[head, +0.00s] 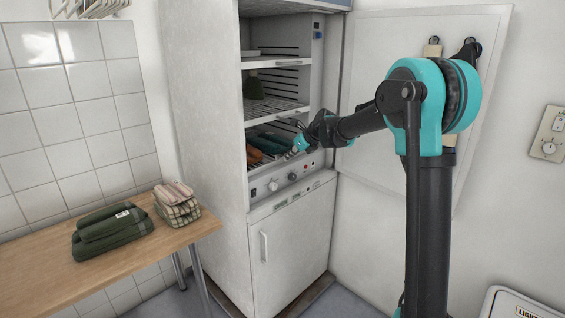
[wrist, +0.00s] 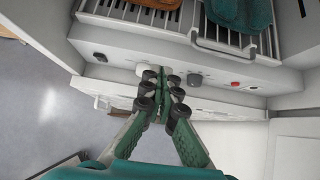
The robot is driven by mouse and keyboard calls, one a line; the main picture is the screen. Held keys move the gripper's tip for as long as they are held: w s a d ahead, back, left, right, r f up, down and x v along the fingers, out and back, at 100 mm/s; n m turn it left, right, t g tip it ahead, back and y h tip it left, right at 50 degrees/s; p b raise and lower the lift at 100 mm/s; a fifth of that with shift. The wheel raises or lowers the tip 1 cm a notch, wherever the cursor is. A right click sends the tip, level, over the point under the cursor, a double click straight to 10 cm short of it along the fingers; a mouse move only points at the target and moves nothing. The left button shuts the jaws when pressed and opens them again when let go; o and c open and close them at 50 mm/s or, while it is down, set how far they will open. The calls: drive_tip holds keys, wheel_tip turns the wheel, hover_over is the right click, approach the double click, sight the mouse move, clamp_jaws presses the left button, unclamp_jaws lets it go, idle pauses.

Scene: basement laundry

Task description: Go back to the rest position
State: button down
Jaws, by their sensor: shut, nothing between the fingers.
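My gripper (head: 297,150) is at the front of the tall white cabinet (head: 203,110), level with its lower open shelf. In the wrist view my gripper (wrist: 162,84) has its fingertips together and empty, in front of the control panel. A teal cloth (wrist: 240,14) and an orange-brown cloth (wrist: 158,3) lie on the wire rack (wrist: 262,42) beyond it. In the head view the teal cloth (head: 268,141) and the orange-brown cloth (head: 254,154) are partly hidden by the rack and my gripper.
Folded green towels (head: 108,232) and a checked cloth bundle (head: 176,207) lie on the wooden table (head: 45,268) at left. The knobbed control panel (head: 290,179) is just under my gripper. A white panel (head: 375,180) stands behind my arm. Floor shows left of the cabinet.

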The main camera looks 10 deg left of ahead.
drive_tip(key=s+d+f+n+h, duration=0.2)
drive_tip(key=s+d+f+n, duration=0.4)
drive_tip(key=s, duration=0.8)
drive_tip(key=s+d+f+n+g+h, duration=0.1)
drive_tip(key=s+d+f+n+h, duration=0.1)
drive_tip(key=s+d+f+n, duration=0.4)
drive_tip(key=s+d+f+n+h, duration=0.3)
drive_tip(key=s+d+f+n, duration=0.3)
drive_tip(key=s+d+n, duration=0.7)
drive_tip(key=s+d, duration=0.5)
drive_tip(key=s, duration=0.3)
drive_tip(key=shift+s+n, duration=0.3)
drive_tip(key=shift+s, duration=0.1)
drive_tip(key=shift+d, duration=0.1)
